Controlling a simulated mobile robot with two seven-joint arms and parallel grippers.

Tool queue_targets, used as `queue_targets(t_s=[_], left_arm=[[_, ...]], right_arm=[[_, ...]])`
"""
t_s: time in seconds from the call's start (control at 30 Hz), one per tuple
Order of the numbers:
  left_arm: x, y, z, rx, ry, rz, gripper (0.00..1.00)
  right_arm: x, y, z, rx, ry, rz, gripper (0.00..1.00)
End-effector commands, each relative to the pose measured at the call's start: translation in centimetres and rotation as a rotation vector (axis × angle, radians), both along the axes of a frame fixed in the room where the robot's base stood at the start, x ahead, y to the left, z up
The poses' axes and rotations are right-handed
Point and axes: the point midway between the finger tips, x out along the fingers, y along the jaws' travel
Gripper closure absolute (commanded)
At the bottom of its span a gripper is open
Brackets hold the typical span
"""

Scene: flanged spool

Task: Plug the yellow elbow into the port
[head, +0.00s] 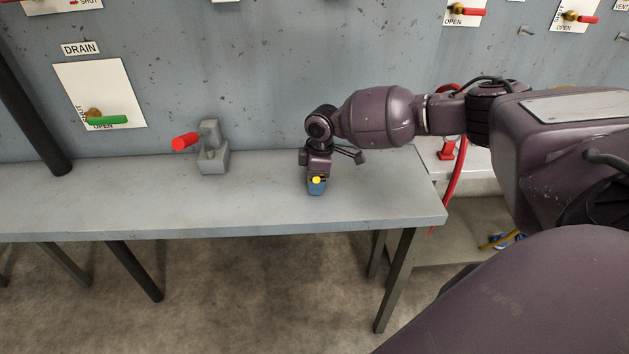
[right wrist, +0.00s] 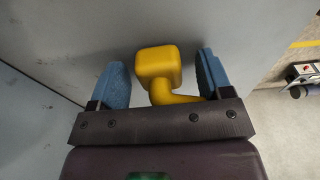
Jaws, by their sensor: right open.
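The yellow elbow (right wrist: 158,68) stands between the two blue fingers of my right gripper (right wrist: 165,80) in the right wrist view, with a gap to each finger. My right gripper (head: 316,187) is open and points down at the grey bench; in the head view only a small yellow bit of the elbow (head: 316,180) shows at it. A grey stand (head: 212,158) with a red cylinder (head: 185,141) sits on the bench to the left of the gripper. I cannot tell whether this is the port. My left gripper is not in view.
The grey bench (head: 90,205) is clear between the stand and my right gripper. A grey wall panel with valve plates, one with a green handle (head: 108,120), rises behind. A red hose (head: 456,180) hangs beyond the bench's right end.

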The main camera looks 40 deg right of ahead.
Motion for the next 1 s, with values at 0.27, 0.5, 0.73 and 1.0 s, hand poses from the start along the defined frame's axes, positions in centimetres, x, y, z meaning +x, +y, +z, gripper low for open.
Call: queue_targets(t_s=[0.27, 0.5, 0.73, 1.0], left_arm=[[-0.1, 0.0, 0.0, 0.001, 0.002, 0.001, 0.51], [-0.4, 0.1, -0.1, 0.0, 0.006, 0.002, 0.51], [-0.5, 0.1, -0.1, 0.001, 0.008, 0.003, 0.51], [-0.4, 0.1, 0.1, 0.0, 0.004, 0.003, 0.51]], right_arm=[[0.0, 0.0, 0.1, 0.0, -0.002, 0.0, 0.28], [0.0, 0.0, 0.1, 0.0, -0.002, 0.0, 0.63], [0.0, 0.0, 0.2, 0.0, -0.002, 0.0, 0.79], [0.1, 0.0, 1.4, 0.0, -0.005, 0.0, 0.79]])
